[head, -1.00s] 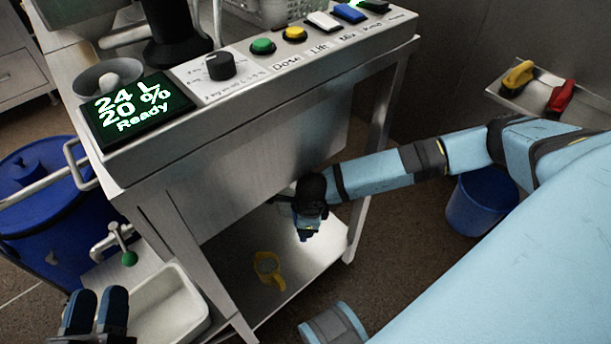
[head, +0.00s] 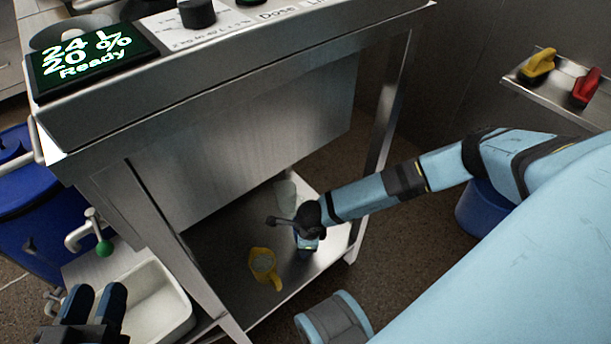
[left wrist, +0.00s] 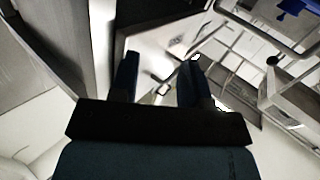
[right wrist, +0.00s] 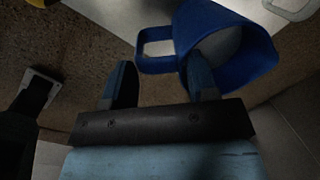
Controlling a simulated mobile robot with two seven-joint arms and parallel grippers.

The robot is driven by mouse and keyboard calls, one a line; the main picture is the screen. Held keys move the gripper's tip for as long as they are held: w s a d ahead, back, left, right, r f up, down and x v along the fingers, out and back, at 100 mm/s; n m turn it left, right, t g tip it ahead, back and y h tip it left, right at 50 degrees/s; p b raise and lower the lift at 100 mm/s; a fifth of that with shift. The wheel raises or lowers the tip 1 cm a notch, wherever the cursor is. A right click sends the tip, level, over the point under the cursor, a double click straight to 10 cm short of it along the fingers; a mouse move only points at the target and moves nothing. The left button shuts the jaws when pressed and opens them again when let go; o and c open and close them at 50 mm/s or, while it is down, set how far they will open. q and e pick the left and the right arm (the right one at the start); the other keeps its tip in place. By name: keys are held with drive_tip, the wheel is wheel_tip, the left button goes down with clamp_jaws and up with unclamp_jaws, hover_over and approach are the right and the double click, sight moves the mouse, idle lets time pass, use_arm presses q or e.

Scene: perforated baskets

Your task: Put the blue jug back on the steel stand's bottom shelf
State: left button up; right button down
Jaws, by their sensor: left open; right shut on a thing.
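The blue jug (right wrist: 232,50) is in the right wrist view, its open mouth showing and its handle between my fingers. My right gripper (right wrist: 160,78) is shut on it. In the head view my right gripper (head: 306,240) is under the steel stand's (head: 230,130) top, over the right part of the bottom shelf (head: 215,235). The jug is mostly hidden there, and I cannot tell whether it touches the shelf. My left gripper (head: 95,302) is open and empty at lower left, near the white basin; its fingers also show in the left wrist view (left wrist: 160,80).
A yellow jug (head: 264,264) stands on the bottom shelf, left of my right gripper. A pale jug (head: 286,192) is behind it. A white basin (head: 150,305) is at left; a blue bucket (head: 478,208) is at right.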

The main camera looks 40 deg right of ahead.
wheel_tip(320, 180, down, 4)
drive_tip(key=shift+r+b, duration=0.1)
drive_tip(key=shift+b, duration=0.7)
use_arm(q)
drive_tip(key=shift+w+a+r+m, duration=0.2)
drive_tip(key=shift+w+a+m, duration=0.1)
drive_tip(key=shift+w+m, duration=0.25)
use_arm(e)
drive_tip(key=shift+c, duration=1.9)
unclamp_jaws()
use_arm(q)
drive_tip(key=shift+s+f, duration=0.1)
